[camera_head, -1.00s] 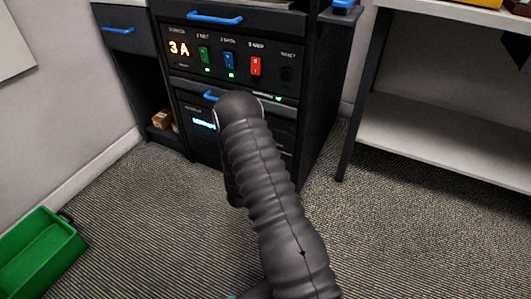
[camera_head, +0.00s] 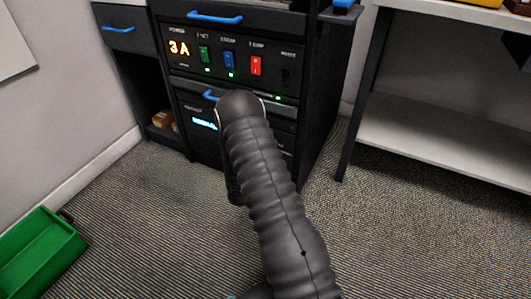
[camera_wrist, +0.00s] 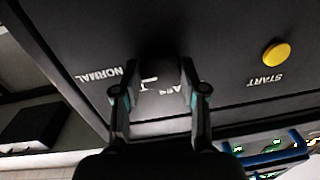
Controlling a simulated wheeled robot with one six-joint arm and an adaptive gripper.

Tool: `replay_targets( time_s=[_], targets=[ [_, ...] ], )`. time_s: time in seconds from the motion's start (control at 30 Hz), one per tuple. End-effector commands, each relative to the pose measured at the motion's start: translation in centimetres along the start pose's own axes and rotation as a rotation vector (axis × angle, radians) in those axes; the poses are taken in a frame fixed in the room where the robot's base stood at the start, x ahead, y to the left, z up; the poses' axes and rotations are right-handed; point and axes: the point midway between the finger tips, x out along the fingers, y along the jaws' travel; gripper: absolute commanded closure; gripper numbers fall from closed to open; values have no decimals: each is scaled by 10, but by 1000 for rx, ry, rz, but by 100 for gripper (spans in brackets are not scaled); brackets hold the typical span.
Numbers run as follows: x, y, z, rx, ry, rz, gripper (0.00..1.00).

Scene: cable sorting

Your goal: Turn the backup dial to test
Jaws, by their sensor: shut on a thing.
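In the wrist view the dark dial (camera_wrist: 159,62) sits on a black panel face (camera_wrist: 225,50), between the two fingers of my gripper (camera_wrist: 160,92). The fingers are shut on the dial from both sides. White lettering shows around it: "NORMAL" on the left and a partly hidden word below the dial. The dial's pointer is hard to make out, so I cannot tell its exact setting. In the head view my arm covers the gripper and the dial; a lit cyan display (camera_head: 204,124) shows on the lower unit beside my arm.
A yellow START button (camera_wrist: 276,54) is right of the dial. Above the lower unit, the power panel has green, blue and red switches (camera_head: 256,66) and a "3A" readout. A green crate (camera_head: 38,252) is on the floor at left. A shelf (camera_head: 440,140) stands at right.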

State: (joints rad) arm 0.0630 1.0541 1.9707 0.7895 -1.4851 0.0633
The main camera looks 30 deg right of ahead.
Motion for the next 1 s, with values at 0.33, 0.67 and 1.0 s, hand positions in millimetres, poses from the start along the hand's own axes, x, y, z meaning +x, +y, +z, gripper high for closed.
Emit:
replay_targets(
  time_s=[0.33, 0.67, 1.0],
  targets=[
    [0, -1, 0, -240, -13, 3, 93],
    [0, -2, 0, -510, -29, 6, 93],
    [0, -3, -1, -685, -39, 7, 93]
  ],
)
